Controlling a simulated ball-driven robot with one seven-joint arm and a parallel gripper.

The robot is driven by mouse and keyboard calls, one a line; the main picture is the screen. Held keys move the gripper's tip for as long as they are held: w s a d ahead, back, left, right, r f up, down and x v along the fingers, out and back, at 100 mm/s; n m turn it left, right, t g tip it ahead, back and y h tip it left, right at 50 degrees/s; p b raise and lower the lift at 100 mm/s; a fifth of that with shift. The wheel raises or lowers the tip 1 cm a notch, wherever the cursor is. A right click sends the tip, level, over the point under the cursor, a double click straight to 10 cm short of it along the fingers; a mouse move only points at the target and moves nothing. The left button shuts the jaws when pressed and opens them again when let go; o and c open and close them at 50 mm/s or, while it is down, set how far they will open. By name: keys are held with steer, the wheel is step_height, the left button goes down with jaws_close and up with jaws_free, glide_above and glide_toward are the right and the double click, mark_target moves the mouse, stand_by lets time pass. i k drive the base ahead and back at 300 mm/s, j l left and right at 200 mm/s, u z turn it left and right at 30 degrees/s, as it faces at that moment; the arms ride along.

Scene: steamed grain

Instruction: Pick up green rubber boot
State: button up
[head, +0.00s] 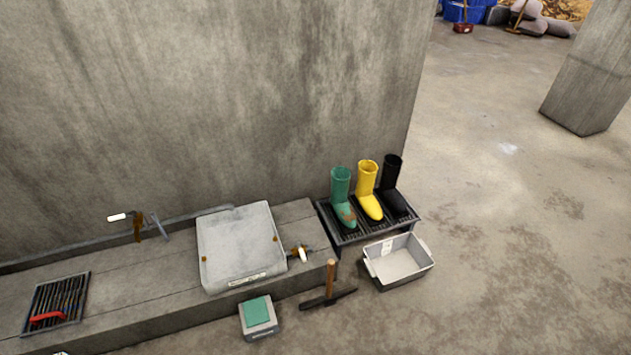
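The green rubber boot (341,195) stands upright at the left end of a dark slatted rack (347,238), with a brownish patch near its toe. A yellow boot (368,190) stands just right of it, and a black boot (393,185) stands to the right of the yellow one. My gripper is not clearly visible in the head view, so its place relative to the boots does not show.
A grey bin (398,265) sits on the floor before the rack. A pale lidded case (240,248) lies on the concrete ledge (130,290).

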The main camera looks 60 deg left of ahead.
mark_target(345, 217)
steer(key=u, duration=1.35)
